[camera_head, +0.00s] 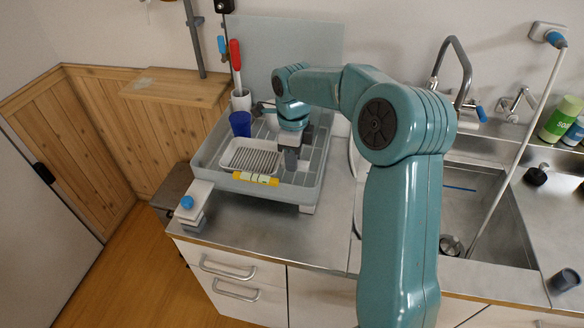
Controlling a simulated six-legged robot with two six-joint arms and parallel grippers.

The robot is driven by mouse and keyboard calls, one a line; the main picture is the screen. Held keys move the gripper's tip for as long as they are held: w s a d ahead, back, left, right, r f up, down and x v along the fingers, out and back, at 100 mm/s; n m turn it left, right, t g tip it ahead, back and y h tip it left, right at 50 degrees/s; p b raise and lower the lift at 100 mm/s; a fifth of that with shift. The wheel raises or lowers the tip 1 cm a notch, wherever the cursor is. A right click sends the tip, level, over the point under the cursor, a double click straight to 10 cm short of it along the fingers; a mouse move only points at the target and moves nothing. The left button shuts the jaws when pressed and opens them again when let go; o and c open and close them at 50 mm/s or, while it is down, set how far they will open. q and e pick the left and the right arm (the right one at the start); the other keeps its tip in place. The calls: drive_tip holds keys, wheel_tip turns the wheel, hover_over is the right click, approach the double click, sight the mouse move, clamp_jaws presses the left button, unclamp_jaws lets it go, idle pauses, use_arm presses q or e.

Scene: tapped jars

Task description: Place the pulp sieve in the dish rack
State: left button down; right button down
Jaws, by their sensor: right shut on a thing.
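The dish rack (217,187) is a wide grey tray with raised walls on the steel counter. A white rectangular frame with a dark slatted middle, which looks like the pulp sieve (237,149), lies inside the rack at its front left. My right gripper (290,165) points down into the rack at the right end of the white frame. It is shut, apparently on that end of the sieve. The fingers cover the contact, so the exact grip is hard to see. My left gripper is not in view.
A blue cup (240,123) stands in the rack's back left, and a yellow strip (256,179) is at its front. A white holder (241,99) with a red-handled tool stands behind. The sink (485,205) and tap (457,62) are to the right. My right arm crosses the counter.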

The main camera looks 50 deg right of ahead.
drive_tip(key=shift+f, duration=2)
drive_tip(key=shift+w+a, duration=0.1)
drive_tip(key=shift+f, duration=0.1)
drive_tip(key=c, duration=0.9)
unclamp_jaws()
wheel_tip(320, 180, up, 12)
drive_tip(key=shift+r+p, duration=0.2)
drive_tip(key=shift+p, duration=0.1)
drive_tip(key=shift+f, duration=0.1)
